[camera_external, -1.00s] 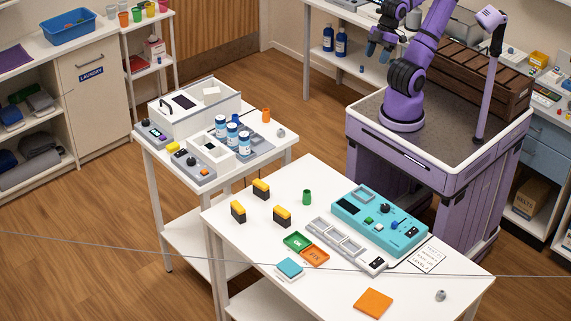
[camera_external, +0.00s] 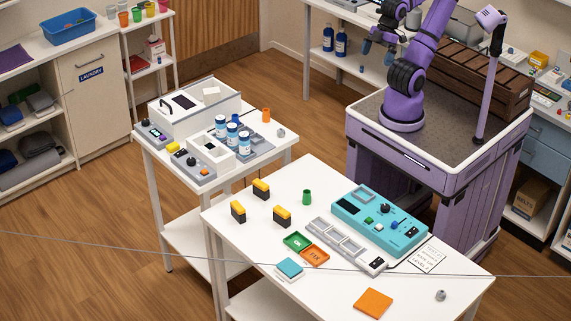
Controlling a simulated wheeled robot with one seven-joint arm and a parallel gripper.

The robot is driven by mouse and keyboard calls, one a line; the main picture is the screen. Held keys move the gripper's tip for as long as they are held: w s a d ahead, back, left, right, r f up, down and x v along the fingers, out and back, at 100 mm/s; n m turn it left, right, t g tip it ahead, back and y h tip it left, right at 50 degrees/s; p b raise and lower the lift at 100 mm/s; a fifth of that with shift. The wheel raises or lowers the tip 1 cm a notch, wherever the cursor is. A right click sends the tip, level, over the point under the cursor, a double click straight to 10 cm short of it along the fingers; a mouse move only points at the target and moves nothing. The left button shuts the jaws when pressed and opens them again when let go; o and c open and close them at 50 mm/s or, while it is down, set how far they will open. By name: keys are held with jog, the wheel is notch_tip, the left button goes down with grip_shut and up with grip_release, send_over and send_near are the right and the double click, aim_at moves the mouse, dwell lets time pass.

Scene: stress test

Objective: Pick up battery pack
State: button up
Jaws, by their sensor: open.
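Three black blocks with yellow tops, which look like battery packs, stand apart on the left part of the front white table: one at the left (camera_external: 238,212), one at the back (camera_external: 260,189) and one at the right (camera_external: 282,215). My gripper (camera_external: 378,50) is at the top of the view, raised beside my purple arm, far behind the blocks. It is open, with nothing visible between its fingers.
On the front table (camera_external: 330,297) are a teal control box (camera_external: 378,220), a grey tray strip (camera_external: 345,243), green and orange OK/FIX trays (camera_external: 314,255), a green cylinder (camera_external: 307,197) and an orange square (camera_external: 373,303). A second white table (camera_external: 218,180) with devices stands behind left.

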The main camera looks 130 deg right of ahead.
jog(key=n+g, duration=0.1)
jog(key=g, duration=0.4)
send_over(261, 190)
jog(key=s+d, duration=0.1)
jog(key=d, duration=0.1)
notch_tip(261, 190, down, 38)
jog(key=shift+s+r, duration=0.1)
jog(key=shift+s, duration=0.05)
notch_tip(261, 190, down, 6)
jog(key=f, duration=0.5)
jog(key=shift+a, duration=0.25)
jog(key=c, duration=1.1)
jog(key=shift+c, duration=0.2)
